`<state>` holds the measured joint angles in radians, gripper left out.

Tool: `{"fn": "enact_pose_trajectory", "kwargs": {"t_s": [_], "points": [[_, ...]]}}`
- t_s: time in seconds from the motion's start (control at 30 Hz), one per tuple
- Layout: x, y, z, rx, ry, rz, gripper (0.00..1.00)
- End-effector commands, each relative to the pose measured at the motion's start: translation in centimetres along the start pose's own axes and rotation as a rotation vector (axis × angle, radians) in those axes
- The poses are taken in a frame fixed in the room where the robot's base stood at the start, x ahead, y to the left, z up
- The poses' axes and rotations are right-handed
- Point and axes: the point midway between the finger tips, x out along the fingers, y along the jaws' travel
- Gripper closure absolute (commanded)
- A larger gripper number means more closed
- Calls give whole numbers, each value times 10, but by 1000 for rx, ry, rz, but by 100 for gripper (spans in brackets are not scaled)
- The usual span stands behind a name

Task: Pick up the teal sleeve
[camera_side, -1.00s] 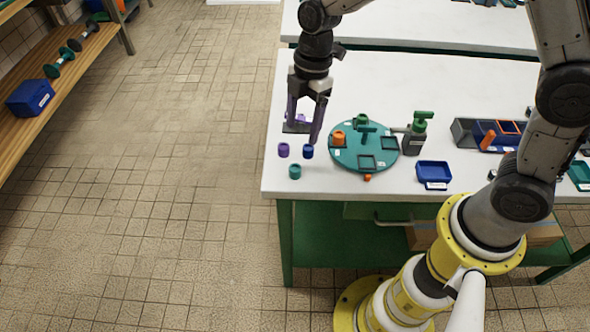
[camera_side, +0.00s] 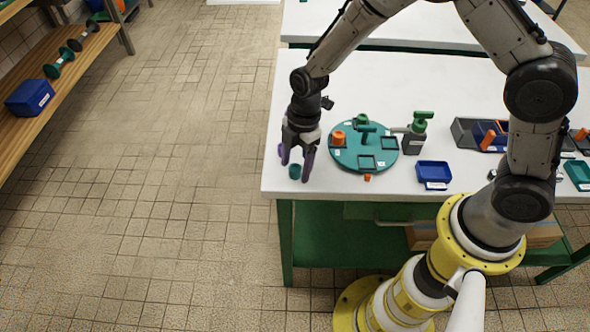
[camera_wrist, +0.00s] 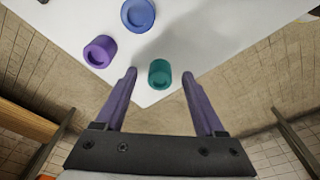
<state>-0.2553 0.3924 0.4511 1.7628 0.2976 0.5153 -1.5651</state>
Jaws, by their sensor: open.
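The teal sleeve (camera_side: 295,171) is a short hollow cylinder near the left front corner of the white table. In the wrist view the teal sleeve (camera_wrist: 160,73) stands between and just beyond the fingertips. My gripper (camera_side: 296,172) is open and empty, with its fingers pointing down over the table corner. In the wrist view my gripper (camera_wrist: 159,75) has one purple finger on each side of the sleeve. No contact with the sleeve shows, and its exact height over the table is hard to tell.
A purple sleeve (camera_wrist: 100,52) and a blue sleeve (camera_wrist: 138,15) stand close by. A teal round plate (camera_side: 345,160) with several parts lies to the right, beside a blue tray (camera_side: 434,185). The table edge is close to the teal sleeve.

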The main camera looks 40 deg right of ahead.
Motion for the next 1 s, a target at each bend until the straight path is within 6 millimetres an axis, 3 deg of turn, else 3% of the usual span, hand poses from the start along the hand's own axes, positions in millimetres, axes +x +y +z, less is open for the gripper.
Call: {"fn": "enact_pose_trajectory", "kwargs": {"t_s": [0.2,0.6,1.0], "points": [[0,0,0,-1,0,0,31],[0,0,0,-1,0,0,100],[-2,0,0,-1,0,2,100]]}}
